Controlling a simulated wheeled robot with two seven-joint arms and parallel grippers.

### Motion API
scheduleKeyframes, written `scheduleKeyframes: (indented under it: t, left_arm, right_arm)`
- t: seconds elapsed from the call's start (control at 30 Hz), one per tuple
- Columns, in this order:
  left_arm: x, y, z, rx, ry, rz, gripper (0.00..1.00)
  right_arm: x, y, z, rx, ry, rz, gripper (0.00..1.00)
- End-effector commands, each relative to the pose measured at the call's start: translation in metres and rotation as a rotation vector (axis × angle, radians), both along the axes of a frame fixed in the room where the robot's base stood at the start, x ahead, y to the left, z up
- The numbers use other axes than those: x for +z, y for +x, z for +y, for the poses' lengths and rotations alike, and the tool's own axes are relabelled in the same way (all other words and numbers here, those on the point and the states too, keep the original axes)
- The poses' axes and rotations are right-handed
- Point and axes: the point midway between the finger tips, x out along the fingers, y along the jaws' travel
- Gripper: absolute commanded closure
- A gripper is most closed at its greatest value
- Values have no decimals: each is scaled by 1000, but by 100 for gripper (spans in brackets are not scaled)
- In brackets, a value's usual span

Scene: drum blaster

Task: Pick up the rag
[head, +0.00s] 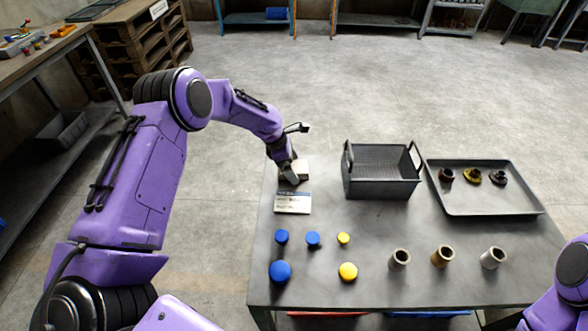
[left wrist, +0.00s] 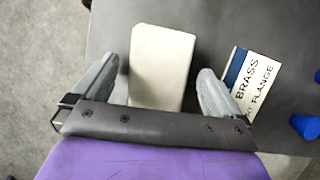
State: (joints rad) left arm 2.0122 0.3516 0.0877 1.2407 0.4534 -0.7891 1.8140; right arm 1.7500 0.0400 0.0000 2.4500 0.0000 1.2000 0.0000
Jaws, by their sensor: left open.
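The rag looks like a pale off-white folded block (head: 301,167) lying at the far left corner of the table. In the left wrist view the rag (left wrist: 162,65) lies between the two grey fingers. My left gripper (head: 290,176) is open over it, with its fingers pointing down; it also shows in the left wrist view (left wrist: 158,66). A gap shows between the rag and the finger on each side, and the near end of the rag is hidden by the gripper body. Only part of my right arm shows at the lower right edge; its gripper is out of view.
A white label card (head: 292,203) lies just in front of the rag. A black basket (head: 383,190) and a grey tray (head: 490,208) with dark and yellow flanges stand to the right. Blue and yellow caps (head: 281,271) and several cylindrical sleeves (head: 400,259) occupy the front.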

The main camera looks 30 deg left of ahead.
Motion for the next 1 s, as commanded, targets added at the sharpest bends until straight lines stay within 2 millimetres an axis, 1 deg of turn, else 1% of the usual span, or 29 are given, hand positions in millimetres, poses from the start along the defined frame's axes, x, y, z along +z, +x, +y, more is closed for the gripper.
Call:
scheduleKeyframes:
  t: [0.3, 0.33, 0.37, 0.4, 0.47, 0.5, 0.87, 0.97, 1.0]
  left_arm:
    - [-2, 0, 0, 0, 0, 0, 0]
    - [-2, 0, 0, 0, 0, 0, 3]
    - [-2, 0, 0, 0, 0, 0, 13]
    - [-2, 0, 0, 0, 0, 0, 26]
    - [-1, 0, 0, 0, 0, 0, 46]
    - [-2, 0, 0, 0, 0, 0, 57]
    - [-2, 0, 0, 0, 0, 1, 58]
    - [3, 0, 0, -1, 1, -1, 58]
    - [11, 1, 0, 0, 1, -2, 58]
  right_arm:
    - [1, 0, 0, 0, 0, 0, 57]
    - [1, 0, 0, 0, 0, 0, 57]
    - [1, 0, 0, 0, 0, 0, 57]
    - [1, 0, 0, 0, 0, 0, 57]
    - [1, 0, 0, 0, 0, 0, 57]
    - [1, 0, 0, 0, 0, 0, 57]
    - [-1, 0, 0, 0, 0, 0, 57]
    - [-6, 0, 0, 0, 0, 0, 57]
    - [-5, 0, 0, 0, 0, 0, 57]
